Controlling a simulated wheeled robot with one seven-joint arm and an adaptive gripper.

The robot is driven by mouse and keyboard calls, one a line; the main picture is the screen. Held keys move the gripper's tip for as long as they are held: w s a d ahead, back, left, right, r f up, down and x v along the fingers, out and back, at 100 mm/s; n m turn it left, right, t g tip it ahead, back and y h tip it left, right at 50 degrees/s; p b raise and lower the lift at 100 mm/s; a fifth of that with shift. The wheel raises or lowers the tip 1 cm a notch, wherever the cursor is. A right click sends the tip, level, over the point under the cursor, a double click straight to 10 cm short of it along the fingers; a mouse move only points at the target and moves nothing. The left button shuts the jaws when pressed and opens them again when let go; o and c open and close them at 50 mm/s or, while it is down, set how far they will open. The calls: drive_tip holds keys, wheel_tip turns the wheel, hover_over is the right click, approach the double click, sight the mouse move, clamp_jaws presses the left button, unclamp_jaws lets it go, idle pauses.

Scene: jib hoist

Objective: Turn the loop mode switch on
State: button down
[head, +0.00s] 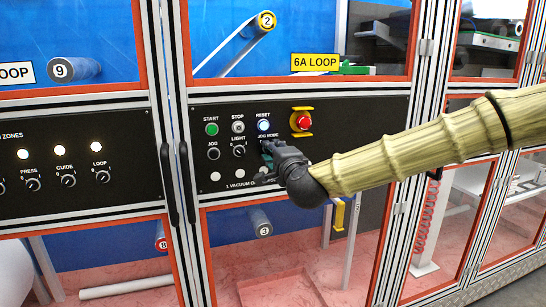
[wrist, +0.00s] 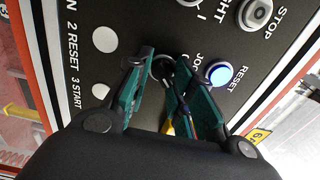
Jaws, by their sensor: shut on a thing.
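A black rotary knob labelled LOOP (head: 100,178) sits on the left panel under a lit white lamp (head: 96,147); its setting is too small to read. My gripper (head: 267,152) is at the right panel, well to the right of that knob. In the wrist view, my gripper's green-padded fingers (wrist: 158,82) are shut around a dark knob (wrist: 163,66) beside the label beginning JO. The head view shows the label JOG MODE just above the fingertips. The fingers hide most of this held knob, so its setting cannot be told.
The right panel also has a green START button (head: 211,129), STOP button (head: 238,127), lit RESET button (head: 264,126), JOG knob (head: 213,153), LIGHT knob (head: 239,151) and red emergency stop (head: 303,121). Black door handles (head: 167,182) stand out between the panels.

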drive_tip(key=shift+r, duration=0.1)
idle(0.4)
drive_tip(key=c, duration=1.3)
unclamp_jaws()
drive_tip(key=shift+a, duration=0.1)
drive_tip(key=shift+s, duration=0.1)
drive_tip(key=v, duration=1.1)
drive_tip(key=shift+s, duration=0.35)
